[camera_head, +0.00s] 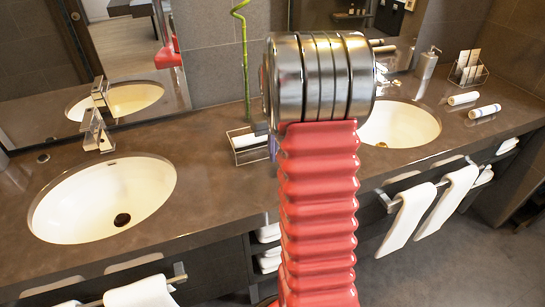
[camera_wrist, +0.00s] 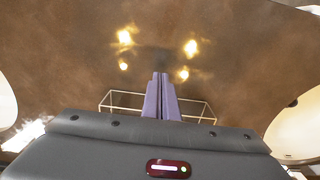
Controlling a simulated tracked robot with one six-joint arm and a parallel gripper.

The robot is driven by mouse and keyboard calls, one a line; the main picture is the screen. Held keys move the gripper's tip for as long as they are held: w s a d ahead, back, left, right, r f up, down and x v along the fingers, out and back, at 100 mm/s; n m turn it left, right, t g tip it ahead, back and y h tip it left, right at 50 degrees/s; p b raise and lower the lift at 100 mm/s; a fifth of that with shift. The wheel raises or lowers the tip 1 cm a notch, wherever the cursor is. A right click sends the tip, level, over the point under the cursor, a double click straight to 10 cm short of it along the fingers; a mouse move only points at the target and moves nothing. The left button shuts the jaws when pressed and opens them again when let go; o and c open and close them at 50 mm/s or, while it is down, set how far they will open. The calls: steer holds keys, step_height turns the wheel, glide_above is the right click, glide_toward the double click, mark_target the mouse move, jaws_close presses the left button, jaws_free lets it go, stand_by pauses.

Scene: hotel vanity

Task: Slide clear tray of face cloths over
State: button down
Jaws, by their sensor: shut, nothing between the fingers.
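The clear tray (camera_head: 250,156) sits on the brown counter between the two sinks, with something white in it that looks like face cloths (camera_head: 245,140). In the wrist view the outline of a clear tray (camera_wrist: 128,92) shows on both sides of my fingers; its near part is hidden by the gripper body. My gripper (camera_wrist: 160,75) is shut and empty, its purple fingers pointing across the tray. Whether they touch it I cannot tell. In the head view my arm hides most of the gripper and covers the tray's right end.
A green bamboo stem (camera_head: 245,60) rises behind the tray. Sinks lie left (camera_head: 105,200) and right (camera_head: 400,124). The counter left of the tray is bare.

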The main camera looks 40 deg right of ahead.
step_height(320, 180, up, 8)
steer(key=shift+f, duration=0.15)
stand_by(0.7)
steer(key=s+a+r+n+t, duration=0.1)
steer(key=s+a, duration=0.4)
steer(key=a, duration=0.5)
steer(key=s+a+r+n+t, duration=0.1)
steer(key=s+a, duration=0.4)
steer(key=a, duration=0.6)
steer(key=s+a+r+n+t, duration=0.2)
steer(key=s+a, duration=0.4)
steer(key=a, duration=0.5)
steer(key=shift+r+t, duration=0.8)
steer(key=shift+r, duration=0.05)
